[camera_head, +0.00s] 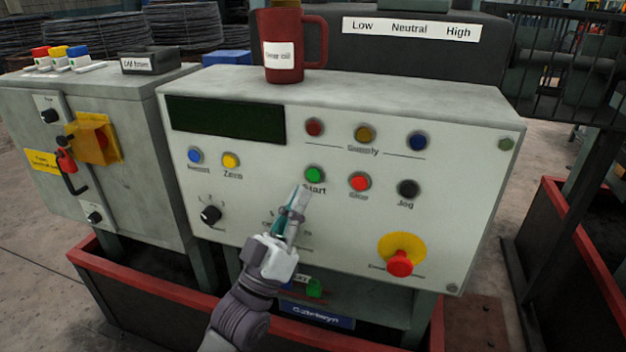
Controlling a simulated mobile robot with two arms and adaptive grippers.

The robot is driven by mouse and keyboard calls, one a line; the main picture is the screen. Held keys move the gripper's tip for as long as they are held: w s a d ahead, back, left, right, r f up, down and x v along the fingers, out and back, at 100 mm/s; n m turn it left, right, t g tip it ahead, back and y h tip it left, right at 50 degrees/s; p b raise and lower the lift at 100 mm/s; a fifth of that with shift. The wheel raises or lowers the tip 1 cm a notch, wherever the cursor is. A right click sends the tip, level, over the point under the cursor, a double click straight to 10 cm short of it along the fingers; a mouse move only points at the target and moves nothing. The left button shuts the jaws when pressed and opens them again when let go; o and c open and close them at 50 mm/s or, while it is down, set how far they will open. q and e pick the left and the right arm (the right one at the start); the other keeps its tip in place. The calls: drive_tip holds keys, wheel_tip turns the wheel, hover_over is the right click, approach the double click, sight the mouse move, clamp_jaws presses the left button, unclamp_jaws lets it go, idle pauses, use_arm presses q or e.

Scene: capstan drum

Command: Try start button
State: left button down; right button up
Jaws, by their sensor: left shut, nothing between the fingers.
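The green start button (314,175) sits near the middle of the pale control panel (460,220), above a label reading "Start". My left gripper (298,194) is in front of the panel, shut and empty, with its tips just below and left of the button, over the start of the label. I cannot tell whether the tips touch the panel. The red stop button (359,182) and black jog button (407,189) are to the right of the start button. My right gripper is not in view.
A yellow-backed red emergency button (401,262) is at the panel's lower right. A dark red mug (290,45) stands on top of the panel box. A red-rimmed trough (150,290) runs below.

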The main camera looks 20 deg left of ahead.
sight(314, 175)
use_arm(q)
drive_tip(key=shift+w+d, duration=0.1)
drive_tip(key=shift+w, duration=1.5)
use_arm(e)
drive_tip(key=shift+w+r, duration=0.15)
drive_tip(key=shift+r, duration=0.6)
use_arm(q)
drive_tip(key=shift+w, duration=0.15)
drive_tip(key=shift+w, duration=0.2)
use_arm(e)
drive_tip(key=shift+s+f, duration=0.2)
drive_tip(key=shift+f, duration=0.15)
